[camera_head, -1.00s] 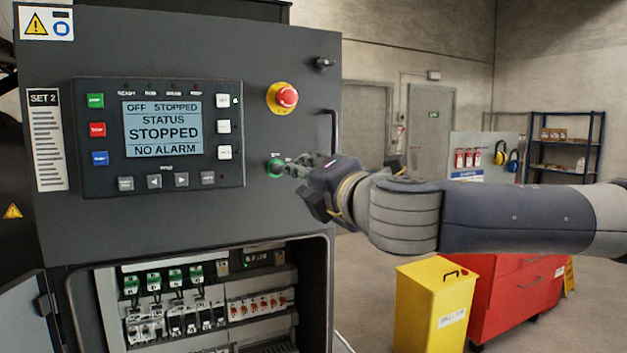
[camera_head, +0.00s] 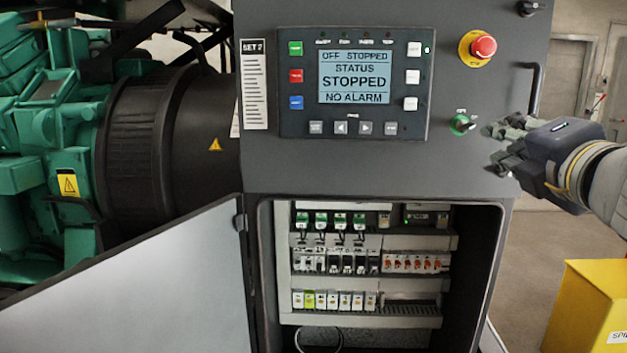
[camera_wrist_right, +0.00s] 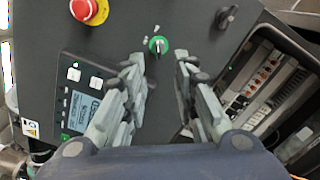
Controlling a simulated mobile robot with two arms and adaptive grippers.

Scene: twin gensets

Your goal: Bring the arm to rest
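My right arm comes in from the right in the head view. Its gripper (camera_head: 492,150) is just right of the green rotary switch (camera_head: 462,124) on the grey SET 2 cabinet (camera_head: 380,170). In the right wrist view the gripper (camera_wrist_right: 158,85) has its two fingers apart with nothing between them. The green switch (camera_wrist_right: 158,46) shows beyond the fingertips, apart from them. The control panel screen (camera_head: 354,83) reads OFF STOPPED, STATUS STOPPED, NO ALARM. My left gripper is not in view.
A red emergency stop (camera_head: 483,47) sits above the switch, near a black door handle (camera_head: 536,88). The cabinet's lower compartment is open, its door (camera_head: 150,285) swung out left. A yellow bin (camera_head: 585,310) stands at lower right. Green engine parts (camera_head: 45,130) are at left.

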